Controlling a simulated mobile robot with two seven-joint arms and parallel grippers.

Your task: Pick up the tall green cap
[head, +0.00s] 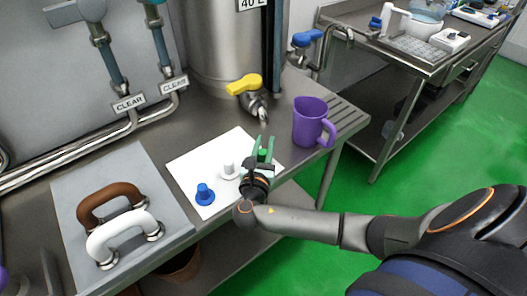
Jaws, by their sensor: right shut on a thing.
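The tall green cap (262,153) is at the right part of the white sheet on the steel table. My right gripper (263,150) reaches over the table's front edge, its green fingers on either side of the cap. It is shut on the cap. Whether the cap touches the sheet cannot be told. A white cap (228,168) stands just left of the gripper. A blue cap (204,192) stands farther left on the white sheet (198,160). My left gripper is not in view.
A purple jug (310,122) stands right of the gripper. A yellow-handled tap (248,86) is behind it. A grey mat (75,185) at left holds a brown handle (107,198) and a white handle (118,232). A second bench (400,62) stands at the back right.

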